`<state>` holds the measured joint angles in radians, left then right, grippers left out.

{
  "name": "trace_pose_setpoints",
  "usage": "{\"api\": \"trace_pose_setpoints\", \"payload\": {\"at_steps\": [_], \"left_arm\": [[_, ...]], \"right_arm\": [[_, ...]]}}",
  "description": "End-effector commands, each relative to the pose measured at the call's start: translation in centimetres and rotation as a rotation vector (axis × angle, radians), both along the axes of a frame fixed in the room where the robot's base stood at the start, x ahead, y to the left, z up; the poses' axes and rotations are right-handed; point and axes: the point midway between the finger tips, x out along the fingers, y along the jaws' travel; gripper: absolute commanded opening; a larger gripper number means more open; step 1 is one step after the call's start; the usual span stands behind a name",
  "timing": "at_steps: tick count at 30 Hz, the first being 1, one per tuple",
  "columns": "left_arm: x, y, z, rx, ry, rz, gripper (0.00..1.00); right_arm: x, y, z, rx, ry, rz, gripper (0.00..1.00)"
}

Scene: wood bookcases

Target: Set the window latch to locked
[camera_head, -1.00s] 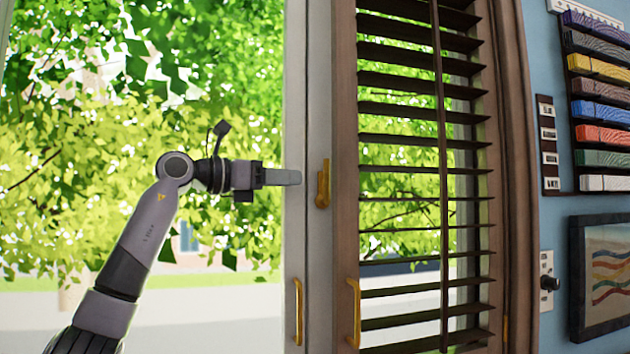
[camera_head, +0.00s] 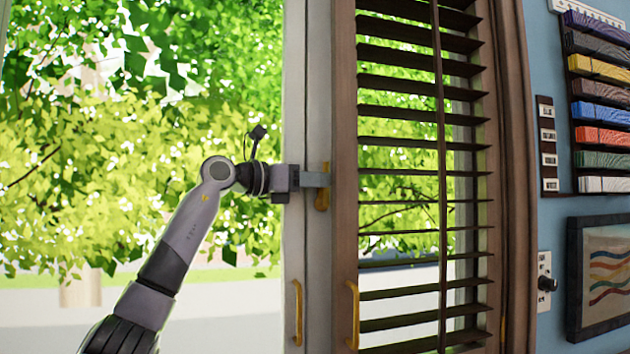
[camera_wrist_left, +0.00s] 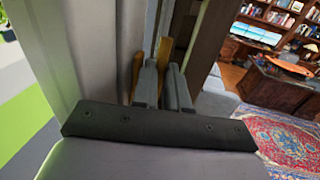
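The window latch (camera_head: 322,200) is a small gold fitting, roughly upright, on the pale frame beside the brown shutter. My left gripper (camera_head: 316,180) comes in from the left, level with the latch, and its fingers cover the latch's middle part. In the left wrist view, the two grey fingers (camera_wrist_left: 162,88) lie close together, with gold metal (camera_wrist_left: 164,50) just beyond and between them. More gold shows left of the fingers. I cannot tell whether the fingers grip the latch or only stand around or against it. My right gripper is in neither view.
Two gold pull handles, one on the pale frame (camera_head: 298,312) and one on the brown shutter (camera_head: 353,313), are below the latch. The slatted shutter (camera_head: 425,139) is to the right. A wall switch (camera_head: 546,284) and a framed picture (camera_head: 603,275) are farther right.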

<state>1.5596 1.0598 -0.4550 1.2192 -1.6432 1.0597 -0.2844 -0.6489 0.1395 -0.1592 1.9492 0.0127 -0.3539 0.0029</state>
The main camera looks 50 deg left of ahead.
Motion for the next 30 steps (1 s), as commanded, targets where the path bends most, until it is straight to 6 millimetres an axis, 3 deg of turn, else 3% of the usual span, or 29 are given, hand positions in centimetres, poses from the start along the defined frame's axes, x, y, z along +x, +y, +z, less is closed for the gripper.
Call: {"api": "trace_pose_setpoints", "payload": {"at_steps": [11, 30], "left_arm": [[-0.2, 0.1, -0.4, -0.018, -0.034, 0.0, 0.0], [-1.6, 0.8, -2.2, -0.217, -0.413, -0.001, 0.0]], "right_arm": [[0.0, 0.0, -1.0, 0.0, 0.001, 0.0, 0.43], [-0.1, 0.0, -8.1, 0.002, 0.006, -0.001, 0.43]]}}
